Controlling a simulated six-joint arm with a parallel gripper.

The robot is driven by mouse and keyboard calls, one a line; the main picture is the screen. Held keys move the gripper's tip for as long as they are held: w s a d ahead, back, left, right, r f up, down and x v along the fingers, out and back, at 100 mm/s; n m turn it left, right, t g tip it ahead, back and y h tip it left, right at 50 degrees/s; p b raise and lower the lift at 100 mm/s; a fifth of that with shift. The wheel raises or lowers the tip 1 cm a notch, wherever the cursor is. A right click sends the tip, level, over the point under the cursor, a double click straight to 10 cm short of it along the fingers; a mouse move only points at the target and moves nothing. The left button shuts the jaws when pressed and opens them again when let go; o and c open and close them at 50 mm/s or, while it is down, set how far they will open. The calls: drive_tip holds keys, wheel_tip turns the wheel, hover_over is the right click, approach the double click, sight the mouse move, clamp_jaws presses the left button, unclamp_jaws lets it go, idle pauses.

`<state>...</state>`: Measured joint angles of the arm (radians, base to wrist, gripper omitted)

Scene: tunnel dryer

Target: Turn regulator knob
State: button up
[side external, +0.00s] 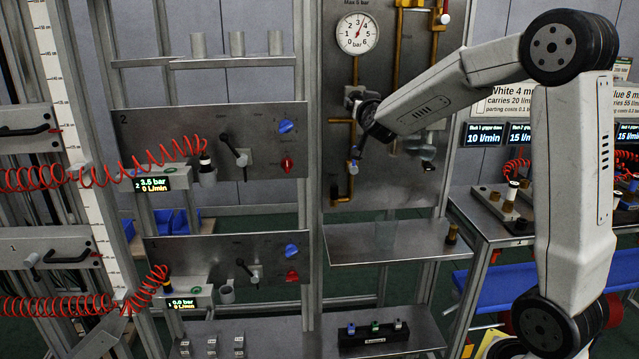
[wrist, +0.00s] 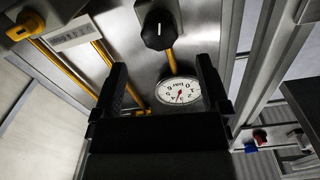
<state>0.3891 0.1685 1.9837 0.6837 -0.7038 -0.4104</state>
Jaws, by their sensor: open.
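The black regulator knob (wrist: 157,29) with a white pointer mark is on the metal panel in the wrist view. My gripper (wrist: 161,62) is open and empty, a dark finger on each side of the view. The knob appears just beyond the fingertips, roughly between their lines; I see no contact. The round pressure gauge (wrist: 180,92) shows upside down between the fingers. In the side view the gauge (side external: 357,33) is on the upper panel, its red needle pointing upward, slightly right. There my arm's end is in front of the panel below it, and I cannot make out the knob clearly.
Yellow pipes (side external: 397,45) run along the panel (side external: 337,75) close to my gripper. A blue-handled valve (side external: 354,167) is at the lower left of the panel. A metal shelf (side external: 350,248) juts out beneath. A yellow fitting (wrist: 20,28) is at the wrist view's upper left.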

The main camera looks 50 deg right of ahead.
drive_tip(key=shift+x, duration=3.25)
drive_tip(key=c, duration=1.3)
